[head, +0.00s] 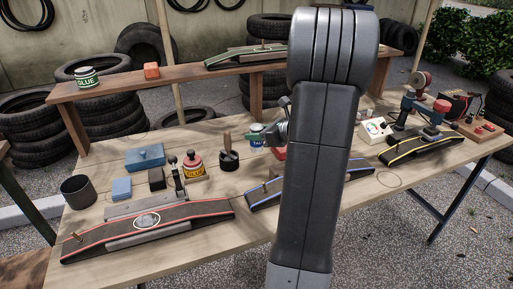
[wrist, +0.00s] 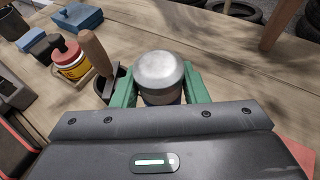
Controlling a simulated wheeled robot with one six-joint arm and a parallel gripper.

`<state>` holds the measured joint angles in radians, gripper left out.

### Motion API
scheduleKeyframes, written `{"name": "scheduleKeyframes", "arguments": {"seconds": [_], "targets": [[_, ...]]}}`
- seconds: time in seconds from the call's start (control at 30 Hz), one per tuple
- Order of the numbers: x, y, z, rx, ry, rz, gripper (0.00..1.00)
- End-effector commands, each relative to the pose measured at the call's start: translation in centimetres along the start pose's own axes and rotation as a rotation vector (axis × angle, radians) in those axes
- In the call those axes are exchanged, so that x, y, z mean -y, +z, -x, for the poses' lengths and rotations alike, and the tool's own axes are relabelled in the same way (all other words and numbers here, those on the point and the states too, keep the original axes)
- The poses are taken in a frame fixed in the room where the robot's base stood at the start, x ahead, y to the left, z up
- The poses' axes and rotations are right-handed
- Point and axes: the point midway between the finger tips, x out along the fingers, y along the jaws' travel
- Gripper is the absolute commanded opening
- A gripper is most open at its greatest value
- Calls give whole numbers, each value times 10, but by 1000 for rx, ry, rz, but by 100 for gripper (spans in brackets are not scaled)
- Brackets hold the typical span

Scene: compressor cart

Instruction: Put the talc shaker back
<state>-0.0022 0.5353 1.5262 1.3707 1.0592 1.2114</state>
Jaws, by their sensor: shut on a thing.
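The talc shaker (head: 257,134) is a pale container with a blue-green label and a metal cap. In the wrist view the silver cap of the shaker (wrist: 160,70) sits between the green fingers of my gripper (wrist: 160,88). My gripper (head: 271,134) is shut on the shaker, which looks upright. In the head view my arm covers part of the bench to the right of it. I cannot tell whether the shaker's base touches the bench, as its lower part is hidden.
Close left stands a dark pot with a wooden-handled tool (head: 229,157), then a yellow-red tin (head: 193,168). A raised shelf (head: 115,88) at the back holds a glue jar (head: 87,78) and an orange block (head: 151,71). A thin ring (head: 389,180) lies on the right bench.

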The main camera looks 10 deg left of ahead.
Motion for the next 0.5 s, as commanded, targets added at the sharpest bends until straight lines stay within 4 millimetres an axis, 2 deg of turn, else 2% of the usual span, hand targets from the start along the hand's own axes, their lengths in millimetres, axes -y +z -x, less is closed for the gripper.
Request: {"name": "scheduleKeyframes", "arguments": {"seconds": [0.3,0.5], "targets": [[0,-34,-14,0,0,-2,15],[0,-36,-15,1,0,2,15]]}}
